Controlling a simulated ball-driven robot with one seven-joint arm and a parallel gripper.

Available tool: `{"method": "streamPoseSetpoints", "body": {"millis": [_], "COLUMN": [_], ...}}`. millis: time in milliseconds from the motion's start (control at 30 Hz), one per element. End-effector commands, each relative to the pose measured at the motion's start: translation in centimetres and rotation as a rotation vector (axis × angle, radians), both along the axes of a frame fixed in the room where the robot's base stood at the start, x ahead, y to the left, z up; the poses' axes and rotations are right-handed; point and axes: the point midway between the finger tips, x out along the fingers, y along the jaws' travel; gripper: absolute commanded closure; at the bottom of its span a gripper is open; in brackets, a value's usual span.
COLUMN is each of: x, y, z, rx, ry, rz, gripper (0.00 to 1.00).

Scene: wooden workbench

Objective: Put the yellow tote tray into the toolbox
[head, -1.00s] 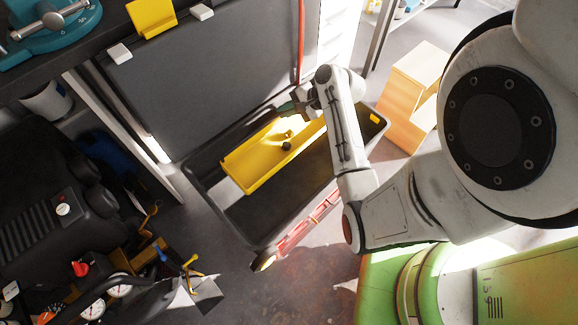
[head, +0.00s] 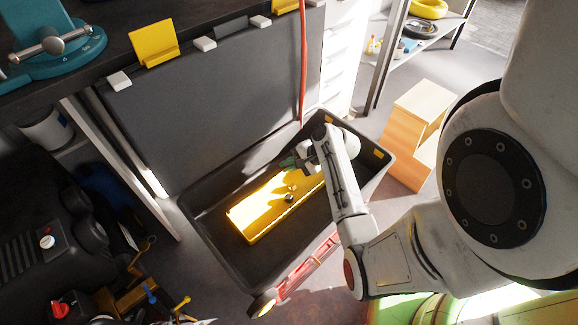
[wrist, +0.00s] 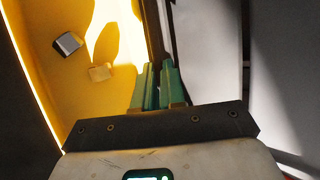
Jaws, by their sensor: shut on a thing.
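The yellow tote tray (head: 258,222) is long and shallow, and in the head view it appears inside the black open toolbox (head: 228,262), within its walls. Whether it touches the floor of the box is unclear. My gripper (head: 291,163) is shut on the tray's far long wall, its green fingers reaching over the toolbox. In the wrist view the green fingertips (wrist: 154,72) pinch the edge of the tray (wrist: 65,85). Two small pieces, one dark grey (wrist: 68,43) and one pale (wrist: 100,72), lie in the tray. My arm hides the tray's right end.
The workbench front with a grey panel (head: 215,110) stands close behind the toolbox. A wooden step (head: 405,140) is to its right. A red and yellow tool (head: 300,275) lies along its near side. Dark equipment (head: 45,215) crowds the left.

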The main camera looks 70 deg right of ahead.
Motion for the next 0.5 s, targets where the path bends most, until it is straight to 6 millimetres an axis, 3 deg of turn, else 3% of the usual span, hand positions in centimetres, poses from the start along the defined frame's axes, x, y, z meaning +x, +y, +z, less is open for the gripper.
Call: {"method": "streamPoseSetpoints", "body": {"millis": [100, 133, 367, 500], "x": [-0.02, -0.05, -0.05, -0.05], "y": [0.00, 0.04, 0.04, 0.04], "z": [0.08, 0.02, 0.04, 0.05], "rx": [0.000, 0.001, 0.000, 0.000], "ry": [0.000, 0.002, 0.001, 0.001], "rz": [0.000, 0.001, 0.000, 0.000], "gripper": [1.00, 0.88, 0.66, 0.65]}}
